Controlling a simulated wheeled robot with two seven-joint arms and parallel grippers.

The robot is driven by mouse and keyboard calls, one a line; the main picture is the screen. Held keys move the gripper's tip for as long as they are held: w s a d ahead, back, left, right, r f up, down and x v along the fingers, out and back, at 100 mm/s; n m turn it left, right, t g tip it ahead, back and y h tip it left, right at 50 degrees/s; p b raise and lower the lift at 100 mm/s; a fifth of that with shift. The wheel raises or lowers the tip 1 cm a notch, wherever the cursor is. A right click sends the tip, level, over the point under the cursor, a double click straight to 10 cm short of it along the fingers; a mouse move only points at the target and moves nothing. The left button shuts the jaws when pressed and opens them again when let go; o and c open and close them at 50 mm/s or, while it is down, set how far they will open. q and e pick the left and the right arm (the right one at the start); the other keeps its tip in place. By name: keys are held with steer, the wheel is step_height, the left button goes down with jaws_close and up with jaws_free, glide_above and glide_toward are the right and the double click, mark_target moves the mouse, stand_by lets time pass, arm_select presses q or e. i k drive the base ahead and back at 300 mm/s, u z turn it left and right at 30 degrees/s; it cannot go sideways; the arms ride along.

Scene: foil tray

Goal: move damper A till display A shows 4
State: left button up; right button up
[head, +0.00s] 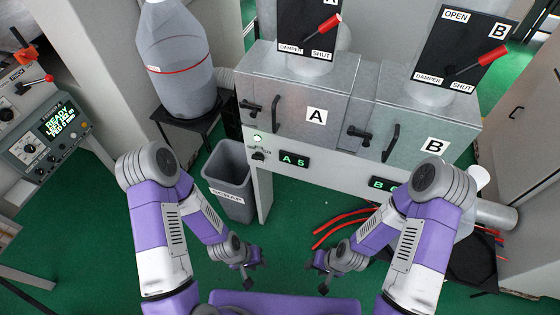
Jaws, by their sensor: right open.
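Damper A's red-handled lever (331,22) is on a black panel at the top, marked DAMPER and SHUT. Its handle points up and to the right; the panel's top is cut off by the picture edge. Display A (294,160), on the front of the bench below door A, reads "A 5" in green. My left gripper (247,283) hangs low in front of the bench, far below the lever, with its jaw state too small to tell. My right gripper (322,283) is open and empty, also low and far from the lever.
Damper B's red lever (494,55) and panel stand to the right. Display B (384,184) is partly hidden by my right arm. A grey scrap bin (230,180) stands left of the bench. Red hoses (335,226) lie on the green floor. A control console (45,130) is at left.

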mark_target(336, 19)
steer(key=z, duration=2.3)
steer(key=k, duration=0.2)
steer(key=u, duration=2.3)
steer(key=i, duration=0.5)
steer(key=u, duration=0.05)
